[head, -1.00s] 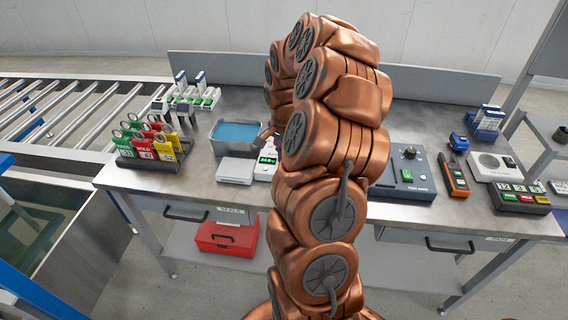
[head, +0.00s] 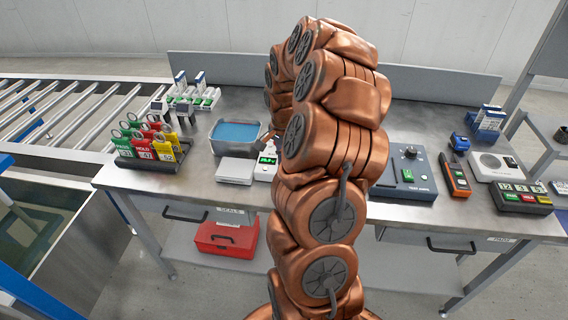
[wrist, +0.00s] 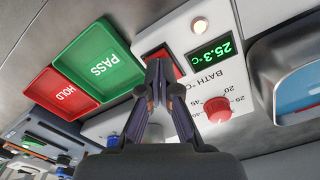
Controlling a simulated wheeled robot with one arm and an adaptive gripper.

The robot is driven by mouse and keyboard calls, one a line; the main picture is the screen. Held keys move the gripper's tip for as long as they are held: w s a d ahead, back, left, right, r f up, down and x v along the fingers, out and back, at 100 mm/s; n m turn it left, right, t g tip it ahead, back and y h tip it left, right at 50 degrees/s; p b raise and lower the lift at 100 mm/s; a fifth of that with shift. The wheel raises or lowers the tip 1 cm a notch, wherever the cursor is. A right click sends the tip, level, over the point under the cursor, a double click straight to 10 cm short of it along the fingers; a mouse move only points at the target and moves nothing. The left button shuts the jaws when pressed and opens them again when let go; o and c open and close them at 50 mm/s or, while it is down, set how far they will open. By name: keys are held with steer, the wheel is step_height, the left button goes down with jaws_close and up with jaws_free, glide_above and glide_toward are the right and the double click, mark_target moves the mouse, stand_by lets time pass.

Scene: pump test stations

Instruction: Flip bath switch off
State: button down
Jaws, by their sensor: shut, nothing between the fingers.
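The bath control box (wrist: 225,110) is white and marked BATH °C. Its green display (wrist: 211,62) reads 25.3 °C, beside a red knob (wrist: 217,109) and a small pale lamp (wrist: 200,25). The red bath switch (wrist: 174,62) is in a dark frame on the box, and my fingertips partly cover it; I cannot tell which way it is tipped. My gripper (wrist: 158,72) is shut and empty, its tips at the switch; contact is unclear.
The bath's metal edge (wrist: 264,62) is at the right. In the head view, a tag rack (head: 147,160) stands left and a blue-grey test unit (head: 410,178) right.

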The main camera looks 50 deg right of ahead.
steer(key=shift+f+b, duration=0.35)
steer(key=shift+f, duration=0.1)
stand_by(0.3)
steer(key=shift+r, duration=3.5)
